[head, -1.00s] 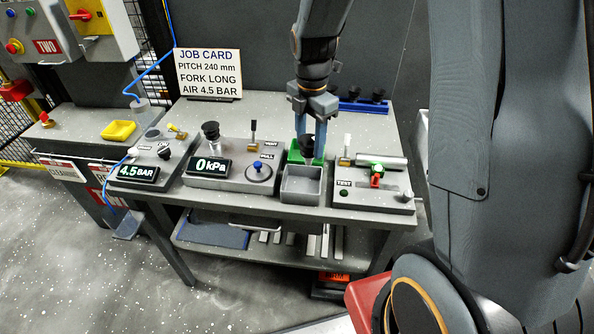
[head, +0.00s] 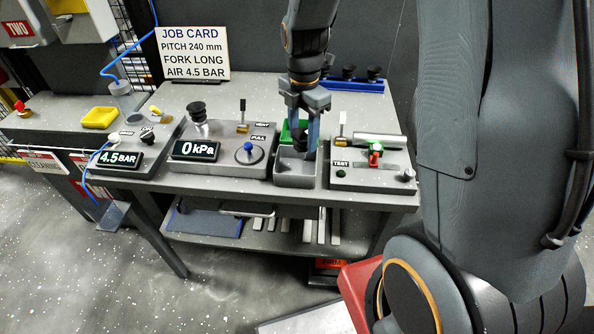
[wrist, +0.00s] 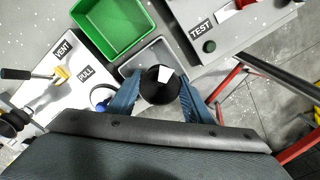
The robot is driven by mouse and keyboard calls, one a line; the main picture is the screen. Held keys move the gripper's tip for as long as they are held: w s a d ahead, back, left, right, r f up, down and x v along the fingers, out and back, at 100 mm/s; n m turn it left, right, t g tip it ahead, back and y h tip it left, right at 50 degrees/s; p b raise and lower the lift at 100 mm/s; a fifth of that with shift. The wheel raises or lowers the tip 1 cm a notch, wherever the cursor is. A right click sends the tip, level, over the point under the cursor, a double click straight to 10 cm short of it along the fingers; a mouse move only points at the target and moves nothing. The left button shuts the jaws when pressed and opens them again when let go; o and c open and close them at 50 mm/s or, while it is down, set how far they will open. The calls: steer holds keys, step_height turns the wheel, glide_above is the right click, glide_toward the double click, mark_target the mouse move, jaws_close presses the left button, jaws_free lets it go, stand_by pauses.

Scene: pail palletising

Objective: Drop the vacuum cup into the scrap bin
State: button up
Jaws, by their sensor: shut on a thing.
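My gripper (head: 304,132) is shut on a black vacuum cup (head: 300,143). In the wrist view the cup (wrist: 158,88), with a pale patch on it, sits between my blue fingers (wrist: 160,98). The cup is over a small grey open bin (head: 296,174) at the bench's front edge, its lower part at about the rim. I cannot tell if it is inside. The grey bin shows partly behind the cup in the wrist view (wrist: 150,54). A green bin (wrist: 112,24) stands just behind it. No label reading scrap is visible on either.
A 0 kPa gauge block (head: 215,155) with levers stands left of the grey bin. A TEST block (head: 372,178) with a red-green valve stands right. More black cups sit on a blue rack (head: 350,85) behind. A red container (head: 352,290) is low in front.

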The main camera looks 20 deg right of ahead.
steer(key=o, duration=1.2)
steer(key=shift+c, duration=0.2)
steer(key=shift+r, duration=0.1)
steer(key=shift+r+b, duration=0.95)
steer(key=shift+r, duration=2.9)
steer(key=shift+s+f+m, duration=0.35)
steer(key=shift+s+m, duration=0.15)
steer(key=shift+m, duration=0.4)
steer(key=s+f+m+b, duration=0.1)
steer(key=s+f+m, duration=0.2)
steer(key=m, duration=0.7)
steer(key=s+f+m+t+b, duration=0.1)
steer(key=s+f+m, duration=0.2)
steer(key=s+m, duration=0.5)
steer(key=m, duration=0.3)
steer(key=shift+f, duration=0.35)
